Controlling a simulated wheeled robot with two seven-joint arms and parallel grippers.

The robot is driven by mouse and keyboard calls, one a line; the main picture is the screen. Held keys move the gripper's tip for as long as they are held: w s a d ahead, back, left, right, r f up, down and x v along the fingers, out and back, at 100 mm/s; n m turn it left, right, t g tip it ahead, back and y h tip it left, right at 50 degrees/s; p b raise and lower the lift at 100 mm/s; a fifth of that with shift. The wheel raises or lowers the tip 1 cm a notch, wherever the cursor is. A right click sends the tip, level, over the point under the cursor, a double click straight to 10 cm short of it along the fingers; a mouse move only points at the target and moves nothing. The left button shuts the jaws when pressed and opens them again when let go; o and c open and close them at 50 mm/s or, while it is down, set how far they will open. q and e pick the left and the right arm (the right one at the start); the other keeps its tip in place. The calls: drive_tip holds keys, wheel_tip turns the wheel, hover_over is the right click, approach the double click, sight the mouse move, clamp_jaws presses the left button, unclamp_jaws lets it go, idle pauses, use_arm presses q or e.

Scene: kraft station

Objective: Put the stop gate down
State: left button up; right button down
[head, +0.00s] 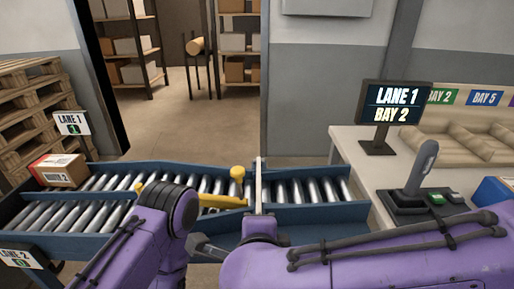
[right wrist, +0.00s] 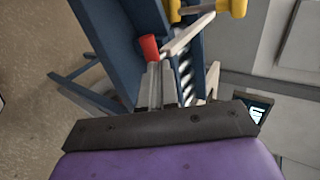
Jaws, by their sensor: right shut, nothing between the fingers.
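The stop gate appears to be the pale, thin upright plate (head: 259,188) across the roller conveyor in the head view; I cannot tell its exact position. In the right wrist view a red cylindrical grip (right wrist: 149,47) sits beside the blue frame, next to a pale bar (right wrist: 188,34). My right gripper (head: 207,247) is low at the conveyor's near side. Its fingers (right wrist: 155,85) are shut and empty, close to the red grip; contact is unclear. My left arm covers part of the conveyor, and its gripper does not show.
A yellow bar with a knob (head: 237,173) lies over the rollers. A cardboard box (head: 58,171) sits at the conveyor's left end. A table (head: 350,150) at right holds a "LANE 1 BAY 2" screen (head: 393,104) and a lever box (head: 411,198).

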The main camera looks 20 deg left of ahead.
use_arm(q)
wheel_tip(320, 180, up, 3)
drive_tip(key=shift+s+p, duration=0.15)
drive_tip(key=shift+p, duration=0.4)
use_arm(e)
drive_tip(key=v, duration=1.2)
drive_tip(key=shift+s+f, duration=0.2)
